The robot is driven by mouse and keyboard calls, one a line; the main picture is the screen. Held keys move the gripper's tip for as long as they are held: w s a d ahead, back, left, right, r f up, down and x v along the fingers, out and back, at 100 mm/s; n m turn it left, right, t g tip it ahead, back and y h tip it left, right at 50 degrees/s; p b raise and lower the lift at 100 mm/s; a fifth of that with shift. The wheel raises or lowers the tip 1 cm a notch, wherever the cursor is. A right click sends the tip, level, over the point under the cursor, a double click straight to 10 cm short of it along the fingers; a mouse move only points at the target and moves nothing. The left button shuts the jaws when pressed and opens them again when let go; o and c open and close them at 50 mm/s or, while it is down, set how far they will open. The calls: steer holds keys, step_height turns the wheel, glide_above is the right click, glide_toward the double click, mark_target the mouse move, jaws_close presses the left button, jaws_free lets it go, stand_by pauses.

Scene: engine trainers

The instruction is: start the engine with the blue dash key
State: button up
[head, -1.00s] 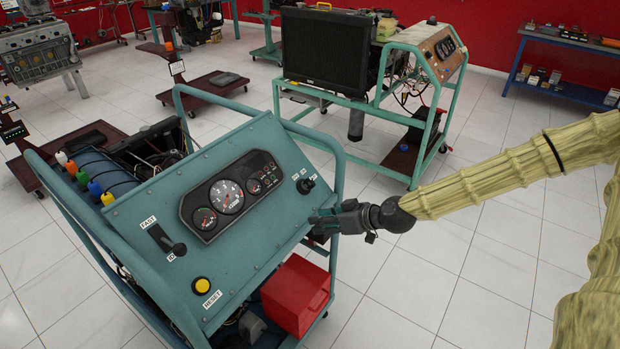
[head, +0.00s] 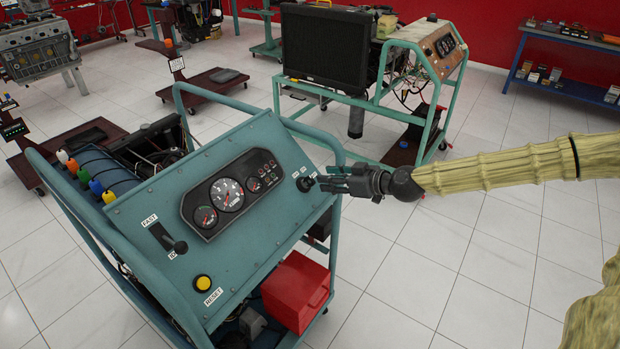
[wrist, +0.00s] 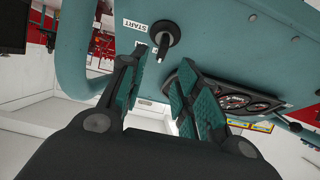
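The blue-teal dash panel (head: 150,215) of the near engine trainer faces up at a slant. Its key (head: 305,184) sits at the panel's upper right and looks black, not blue. In the wrist view the key (wrist: 166,38) is a dark knob with a thin stem, beside a START label (wrist: 135,25). My gripper (head: 322,181) is at the panel's right edge, beside the key. In the wrist view my gripper (wrist: 152,88) is open, its two green-padded fingers apart and empty. The key shows beyond the gap between them. I see no contact.
The panel carries gauges (head: 228,193), a FAST lever (head: 165,237) and a yellow RESET button (head: 202,283). A teal tube frame (head: 335,150) curves around its right side. A red box (head: 296,291) sits below. Another trainer (head: 400,60) stands behind. The floor at right is clear.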

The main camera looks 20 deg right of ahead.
mark_target(311, 178)
steer(key=shift+p+x, duration=0.45)
steer(key=shift+x, duration=3.5)
steer(key=shift+s, duration=0.1)
steer(key=c, duration=0.7)
